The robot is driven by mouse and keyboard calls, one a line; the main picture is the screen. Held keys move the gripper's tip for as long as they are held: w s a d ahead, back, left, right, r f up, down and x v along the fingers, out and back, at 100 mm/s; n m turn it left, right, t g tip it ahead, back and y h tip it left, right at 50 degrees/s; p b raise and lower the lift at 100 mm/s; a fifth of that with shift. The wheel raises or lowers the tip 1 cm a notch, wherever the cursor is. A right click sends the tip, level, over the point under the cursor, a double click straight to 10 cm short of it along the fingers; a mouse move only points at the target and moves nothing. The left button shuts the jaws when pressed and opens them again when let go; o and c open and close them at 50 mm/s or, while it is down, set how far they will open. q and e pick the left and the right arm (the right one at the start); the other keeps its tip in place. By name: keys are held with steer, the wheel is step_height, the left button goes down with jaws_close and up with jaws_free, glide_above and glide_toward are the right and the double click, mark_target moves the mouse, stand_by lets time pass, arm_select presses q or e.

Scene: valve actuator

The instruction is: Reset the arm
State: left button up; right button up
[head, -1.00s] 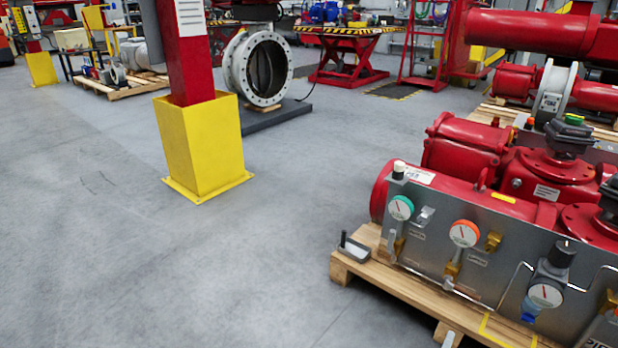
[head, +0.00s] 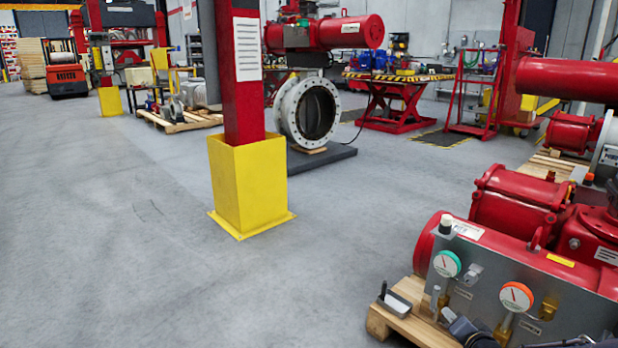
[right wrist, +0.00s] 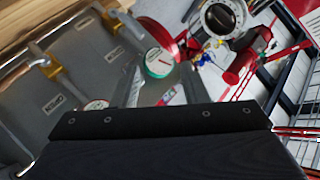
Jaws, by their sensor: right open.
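The red valve actuator (head: 512,205) lies on a wooden pallet at the right of the head view. Its grey front panel (head: 560,312) carries a green-rimmed gauge (head: 447,264) and an orange-rimmed gauge (head: 515,297). The panel shows tilted in the right wrist view (right wrist: 88,80), with the green-rimmed gauge (right wrist: 158,62) near its edge. My right gripper (head: 468,331) is partly visible at the bottom edge, in front of the panel. In the right wrist view its fingers (right wrist: 163,88) are apart and empty. My left gripper is out of view.
A small grey block with a dark peg (head: 393,300) rests on the pallet's left corner (head: 405,328). A red post with a yellow guard (head: 248,185) stands left of the actuator. A large flanged valve (head: 307,110) stands behind. The grey floor at left is clear.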

steer(key=s+a+r+n+g, duration=0.2)
steer(key=s+a+r, duration=0.2)
steer(key=s+r, duration=0.25)
steer(key=s+a+r+n+g+y, duration=0.2)
steer(key=s+a, duration=0.2)
steer(key=s, duration=0.5)
steer(key=s+a+r+n+g+y, duration=0.15)
steer(key=s+a, duration=0.25)
steer(key=s, duration=0.5)
steer(key=s+a+r+n+g+y, duration=0.15)
steer(key=s+a, duration=0.35)
steer(key=s, duration=0.5)
step_height(320, 180, up, 38)
steer(key=g+p, duration=0.1)
steer(key=p, duration=3.8)
steer(key=shift+r+n, duration=0.15)
steer(key=shift+n, duration=0.25)
